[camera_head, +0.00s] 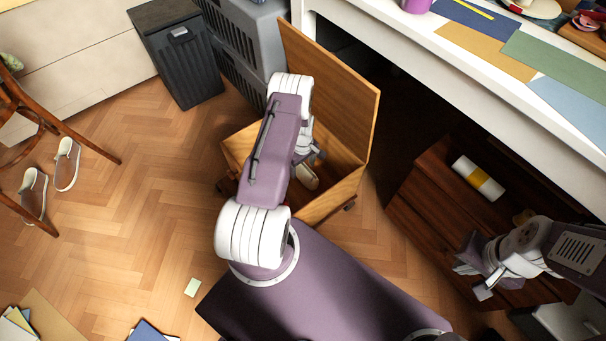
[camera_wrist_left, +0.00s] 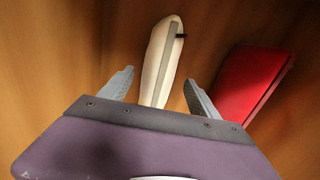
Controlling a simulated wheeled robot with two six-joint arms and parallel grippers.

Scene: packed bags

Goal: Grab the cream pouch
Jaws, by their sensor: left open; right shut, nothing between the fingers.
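The cream pouch (camera_wrist_left: 165,48) stands narrow and edge-on inside a wooden box, with a grey strip along it and a small dark tab. My left gripper (camera_wrist_left: 159,82) is open, with one finger on each side of the pouch's near part. I cannot tell whether the fingers touch it. In the head view, a cream piece, likely the pouch (camera_head: 306,177), shows below my left arm, which hides much of the box and the gripper. My right gripper (camera_head: 470,279) is shut and empty in front of the dark wooden drawers.
The open wooden box (camera_head: 333,200) has its lid raised at the back. A red item (camera_wrist_left: 247,82) lies right of the pouch inside it. A grey bin (camera_head: 178,62) and crate stand behind left. A white desk is at right.

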